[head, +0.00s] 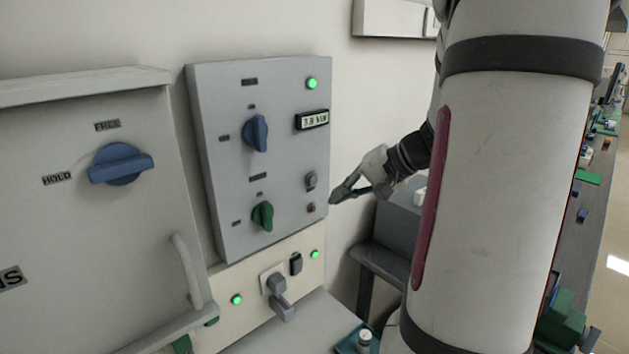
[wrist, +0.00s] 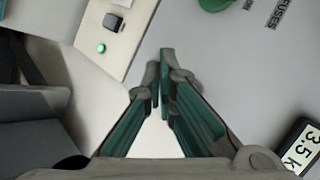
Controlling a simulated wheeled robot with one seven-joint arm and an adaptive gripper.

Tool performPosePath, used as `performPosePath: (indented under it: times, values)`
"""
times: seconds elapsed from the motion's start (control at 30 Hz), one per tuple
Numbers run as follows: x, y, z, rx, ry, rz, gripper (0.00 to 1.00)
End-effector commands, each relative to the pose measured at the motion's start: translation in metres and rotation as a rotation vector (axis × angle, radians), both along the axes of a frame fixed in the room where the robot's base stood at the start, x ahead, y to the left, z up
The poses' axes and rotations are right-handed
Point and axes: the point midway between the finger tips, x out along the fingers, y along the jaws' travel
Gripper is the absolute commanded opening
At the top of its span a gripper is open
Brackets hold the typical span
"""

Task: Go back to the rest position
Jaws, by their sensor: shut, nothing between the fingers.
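My gripper (head: 336,197) is at the right edge of the grey control panel (head: 225,160), near its lower right corner. Its fingers point left toward the panel, and I cannot tell whether they touch it. In the wrist view the fingertips of my gripper (wrist: 164,65) are together with nothing between them. My arm fills the right of the head view and hides much of what lies behind it.
The panel has a blue knob (head: 256,133), a green knob (head: 263,216), a lit green lamp (head: 312,83) and a display (head: 312,119). A furnace door with a blue HOLD/FREE knob (head: 121,164) and a handle (head: 187,270) stands left. A grey box (head: 399,222) is behind my gripper.

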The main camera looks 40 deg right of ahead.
Motion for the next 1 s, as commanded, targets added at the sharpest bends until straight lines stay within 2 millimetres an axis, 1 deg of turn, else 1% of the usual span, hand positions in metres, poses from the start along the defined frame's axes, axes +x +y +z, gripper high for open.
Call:
performPosePath:
  times: [0.47,0.53,0.57,0.67,0.7,0.77,0.8,0.87,0.9,1.0]
  values:
    - [0.001,0.000,0.000,0.000,0.000,0.000,0.00]
    - [0.003,0.013,0.003,-0.009,0.013,0.029,0.00]
    - [0.005,0.022,0.005,-0.014,0.022,0.049,0.00]
    - [0.008,0.066,0.012,-0.052,0.072,0.147,0.00]
    - [0.008,0.087,0.015,-0.073,0.098,0.195,0.00]
    - [0.004,0.121,0.020,-0.115,0.139,0.272,0.00]
    - [-0.001,0.141,0.022,-0.147,0.165,0.320,0.00]
    - [-0.010,0.169,0.025,-0.199,0.200,0.387,0.00]
    - [-0.018,0.186,0.026,-0.235,0.222,0.429,0.00]
    - [-0.038,0.221,0.029,-0.338,0.263,0.525,0.00]
